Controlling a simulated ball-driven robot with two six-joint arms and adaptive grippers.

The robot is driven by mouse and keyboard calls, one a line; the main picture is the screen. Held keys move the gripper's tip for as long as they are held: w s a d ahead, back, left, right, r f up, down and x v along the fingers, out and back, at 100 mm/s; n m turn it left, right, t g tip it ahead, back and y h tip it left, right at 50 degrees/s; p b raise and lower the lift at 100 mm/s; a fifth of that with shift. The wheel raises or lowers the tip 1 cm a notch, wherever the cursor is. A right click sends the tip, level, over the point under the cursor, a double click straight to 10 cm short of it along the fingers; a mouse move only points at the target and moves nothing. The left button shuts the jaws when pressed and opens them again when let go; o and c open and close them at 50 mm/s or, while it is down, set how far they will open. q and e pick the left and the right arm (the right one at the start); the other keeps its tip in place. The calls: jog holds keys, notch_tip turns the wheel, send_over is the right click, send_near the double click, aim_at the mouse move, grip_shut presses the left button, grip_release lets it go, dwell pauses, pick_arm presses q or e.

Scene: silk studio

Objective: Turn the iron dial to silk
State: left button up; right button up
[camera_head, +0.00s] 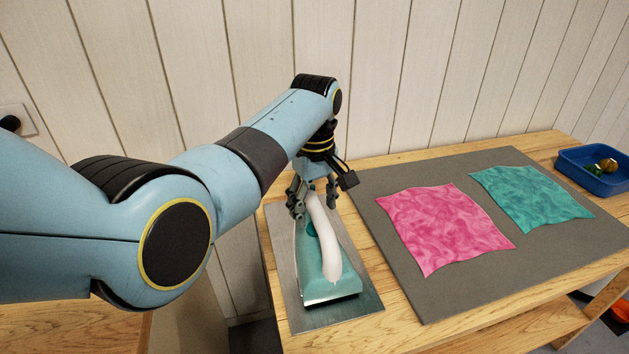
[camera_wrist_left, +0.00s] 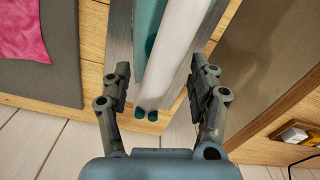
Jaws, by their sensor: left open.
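The iron (camera_head: 325,281) has a teal body and a white handle, and rests on a metal plate (camera_head: 359,304) at the table's left end. A dark teal disc that looks like the dial (camera_head: 311,230) shows beside the handle; its marks are too small to read. My left gripper (camera_head: 314,203) is open above the iron's far end, its fingers on either side of the handle. In the left wrist view, the white handle (camera_wrist_left: 175,50) runs between the open fingers (camera_wrist_left: 160,68), with no clear contact. My right gripper is not in view.
A grey mat (camera_head: 394,275) right of the plate holds a pink silk cloth (camera_head: 445,225) and a teal cloth (camera_head: 530,198). A blue tray (camera_head: 590,181) with small round items stands at the far right. A panelled wall (camera_head: 400,80) rises close behind the table.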

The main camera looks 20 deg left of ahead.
pick_arm(q)
notch_tip(320, 180, up, 8)
jog(key=shift+r, duration=0.15)
jog(key=shift+o, duration=0.2)
